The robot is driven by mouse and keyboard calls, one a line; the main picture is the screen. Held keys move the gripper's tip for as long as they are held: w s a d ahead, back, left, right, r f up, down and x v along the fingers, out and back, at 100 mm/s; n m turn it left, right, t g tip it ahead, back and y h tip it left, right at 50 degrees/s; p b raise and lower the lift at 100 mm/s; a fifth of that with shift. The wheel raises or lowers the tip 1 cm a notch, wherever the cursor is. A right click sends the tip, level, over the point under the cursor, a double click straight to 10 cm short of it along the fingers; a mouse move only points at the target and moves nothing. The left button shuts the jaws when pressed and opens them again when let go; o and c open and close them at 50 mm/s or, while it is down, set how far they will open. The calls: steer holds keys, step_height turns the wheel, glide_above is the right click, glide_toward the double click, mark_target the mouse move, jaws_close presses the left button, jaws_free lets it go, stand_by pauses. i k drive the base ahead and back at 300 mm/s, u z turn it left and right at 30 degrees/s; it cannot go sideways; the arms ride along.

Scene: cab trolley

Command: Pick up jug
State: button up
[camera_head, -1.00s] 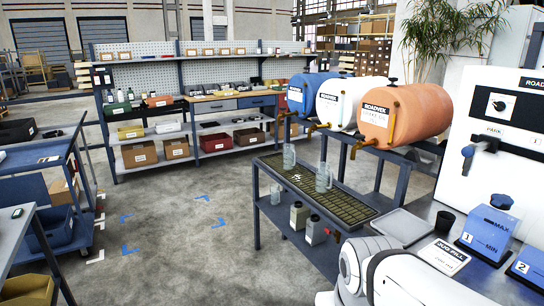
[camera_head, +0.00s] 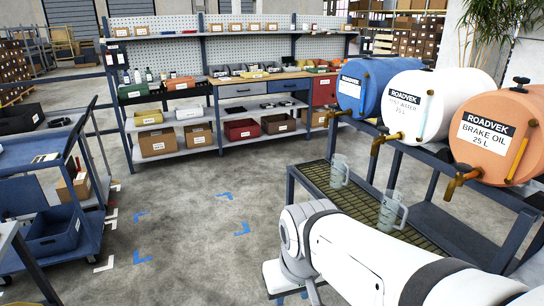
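Two clear glass jugs stand upright on a dark slatted drip tray (camera_head: 318,182) below a row of drums. The farther jug (camera_head: 338,171) is near the left part of the tray, under the blue drum. The nearer jug (camera_head: 390,211) stands farther right, and my white arm partly covers the tray in front of it. My gripper (camera_head: 291,296) shows only in part at the bottom of the view, below the arm's bend and apart from both jugs. Its fingers are too cut off to tell their opening.
A blue drum (camera_head: 371,88), a white drum (camera_head: 424,105) and an orange brake oil drum (camera_head: 495,138) lie above the tray with brass taps. A shelf bench (camera_head: 200,100) stands behind. A blue trolley (camera_head: 40,163) is at left. Grey floor with corner marks is clear between.

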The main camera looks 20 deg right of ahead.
mark_target(339, 162)
steer(key=z, duration=0.3)
steer(key=i, duration=2.05)
steer(key=z, duration=0.6)
steer(key=k, duration=0.75)
steer(key=z, duration=0.25)
steer(key=i, duration=0.8)
steer(key=u, duration=0.15)
